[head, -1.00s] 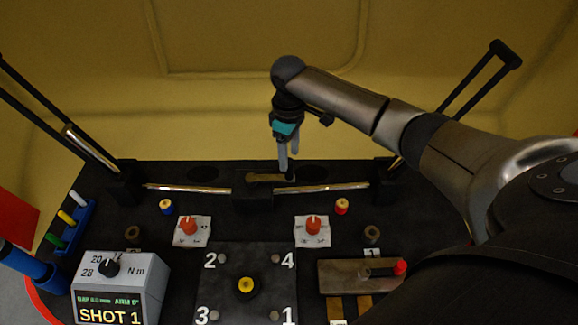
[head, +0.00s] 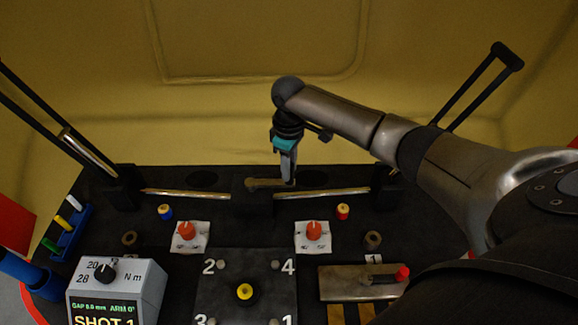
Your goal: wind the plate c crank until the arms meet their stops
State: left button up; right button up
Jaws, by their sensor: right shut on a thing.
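A brass crank bar (head: 263,184) lies across the black block (head: 252,203) at the back middle of the black bench. My right gripper (head: 288,181) points down at the bar's right end and is shut on the crank there. Its fingertips partly hide that end. A shiny rod runs out from each side of the block, left (head: 185,193) and right (head: 325,191). The left black arm (head: 50,120) and the right black arm (head: 480,83) both slant up and outward. My left gripper is out of view.
A grey box (head: 115,290) with a dial and screen stands front left, beside a blue rack (head: 68,232). Two red knobs (head: 187,230) (head: 313,231) and a numbered dark plate (head: 245,265) lie in front. A brass fixture (head: 340,283) is at right.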

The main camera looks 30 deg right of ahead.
grip_shut()
dwell(0.8)
